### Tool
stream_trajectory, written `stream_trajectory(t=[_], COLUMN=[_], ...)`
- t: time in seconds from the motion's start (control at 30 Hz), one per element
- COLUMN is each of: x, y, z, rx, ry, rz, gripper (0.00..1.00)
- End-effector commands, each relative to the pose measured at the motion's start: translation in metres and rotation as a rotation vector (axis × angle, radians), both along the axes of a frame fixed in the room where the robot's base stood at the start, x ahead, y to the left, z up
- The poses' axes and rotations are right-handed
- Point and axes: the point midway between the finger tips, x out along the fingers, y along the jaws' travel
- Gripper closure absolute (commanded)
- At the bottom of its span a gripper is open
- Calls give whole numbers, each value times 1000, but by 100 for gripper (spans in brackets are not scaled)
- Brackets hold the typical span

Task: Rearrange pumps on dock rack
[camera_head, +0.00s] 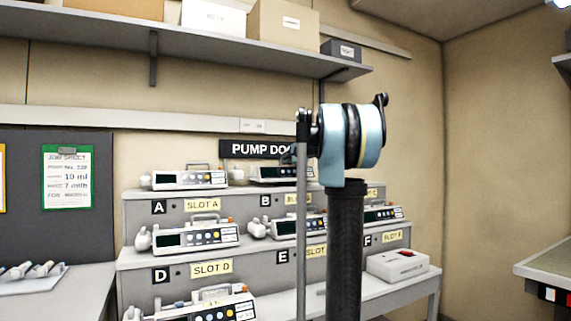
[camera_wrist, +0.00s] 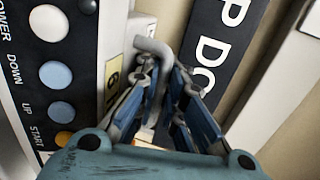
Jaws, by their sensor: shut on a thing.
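The grey stepped rack (camera_head: 135,256) carries white pumps with dark displays. One pump (camera_head: 190,179) stands above the SLOT A label, another (camera_head: 195,237) above SLOT D. One pump (camera_head: 290,229) stands above E and one (camera_head: 384,214) above F, both partly behind my arm. A further pump (camera_head: 215,306) is at the lower front. The pump above B (camera_head: 281,174) is partly hidden. In the wrist view, my gripper (camera_wrist: 165,92) is shut on a grey bent handle (camera_wrist: 153,46) beside a pump's button panel (camera_wrist: 58,75). The slot behind my arm at upper right is largely hidden.
The PUMP DOCK sign (camera_head: 250,150) is on the wall close behind my gripper. A shelf (camera_head: 180,42) with boxes overhangs the rack. A white box with a red mark (camera_head: 397,264) stands at lower right. A tray (camera_head: 32,278) lies on the left counter.

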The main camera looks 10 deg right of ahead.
Motion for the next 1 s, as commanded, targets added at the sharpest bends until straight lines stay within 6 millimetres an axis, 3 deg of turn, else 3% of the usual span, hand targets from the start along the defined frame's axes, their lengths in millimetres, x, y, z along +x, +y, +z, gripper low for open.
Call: stream_trajectory(t=[1.0], x=[0], y=[0], z=[-6], rx=[1], ry=[-1], rz=[0], gripper=[100])
